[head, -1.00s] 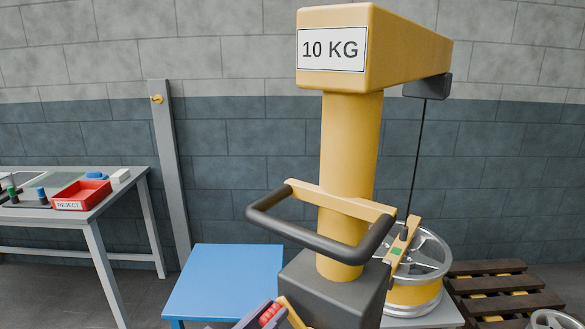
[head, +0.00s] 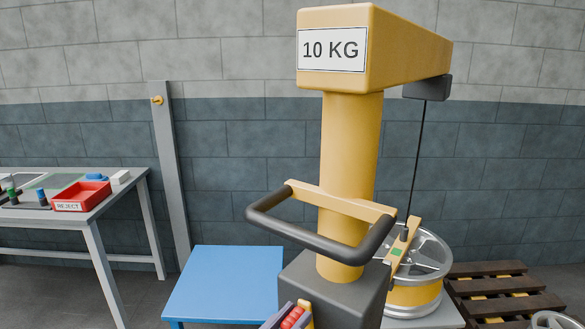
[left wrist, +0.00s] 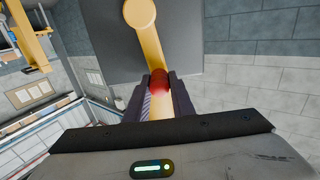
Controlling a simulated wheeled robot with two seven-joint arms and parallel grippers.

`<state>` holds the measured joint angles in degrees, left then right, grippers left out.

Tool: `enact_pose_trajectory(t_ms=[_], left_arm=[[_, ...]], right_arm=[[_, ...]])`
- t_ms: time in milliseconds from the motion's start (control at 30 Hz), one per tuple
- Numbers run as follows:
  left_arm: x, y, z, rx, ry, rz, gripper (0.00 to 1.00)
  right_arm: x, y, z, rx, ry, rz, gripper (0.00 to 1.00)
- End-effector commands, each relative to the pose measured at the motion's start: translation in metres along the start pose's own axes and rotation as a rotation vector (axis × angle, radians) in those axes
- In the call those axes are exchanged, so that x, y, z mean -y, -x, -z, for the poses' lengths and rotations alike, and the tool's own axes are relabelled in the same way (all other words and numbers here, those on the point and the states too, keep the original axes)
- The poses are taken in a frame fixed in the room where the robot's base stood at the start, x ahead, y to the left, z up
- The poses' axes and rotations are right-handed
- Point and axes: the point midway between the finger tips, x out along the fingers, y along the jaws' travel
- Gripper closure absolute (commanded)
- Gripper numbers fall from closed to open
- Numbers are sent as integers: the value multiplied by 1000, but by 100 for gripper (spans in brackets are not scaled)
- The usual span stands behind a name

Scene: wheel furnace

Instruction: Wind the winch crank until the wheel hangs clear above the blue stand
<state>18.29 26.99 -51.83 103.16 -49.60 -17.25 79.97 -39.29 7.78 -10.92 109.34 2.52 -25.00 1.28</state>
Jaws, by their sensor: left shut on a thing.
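The yellow winch crane (head: 348,180) has a dark base box (head: 335,298). Its cable (head: 416,155) runs down to a yellow lifting bar (head: 402,245) at the silver-and-yellow wheel (head: 418,285). The wheel is low over a light grey surface; I cannot tell whether it touches it. The blue stand (head: 225,283) is empty, left of the crane. My left gripper (head: 290,320), at the bottom edge, is shut on the red crank knob. The left wrist view shows the knob (left wrist: 160,81) between the fingers and the yellow crank arm (left wrist: 149,42). My right gripper is out of view.
A black push handle (head: 300,230) juts from the crane column above my left gripper. A table with a red REJECT tray (head: 82,196) stands at the left. A wooden pallet (head: 500,290) lies at the right, and a grey post (head: 170,170) stands by the wall.

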Motion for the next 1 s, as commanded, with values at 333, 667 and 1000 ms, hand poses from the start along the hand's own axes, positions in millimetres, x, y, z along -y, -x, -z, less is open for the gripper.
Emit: enact_pose_trajectory(t_ms=[333, 667, 1000], left_arm=[[-49, 1, -6, -2, 11, -17, 100], [-60, 1, -7, 0, 7, -15, 100], [-73, 1, -22, -1, 11, -16, 100]], right_arm=[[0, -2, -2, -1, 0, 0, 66], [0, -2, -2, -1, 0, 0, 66], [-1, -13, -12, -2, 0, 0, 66]])
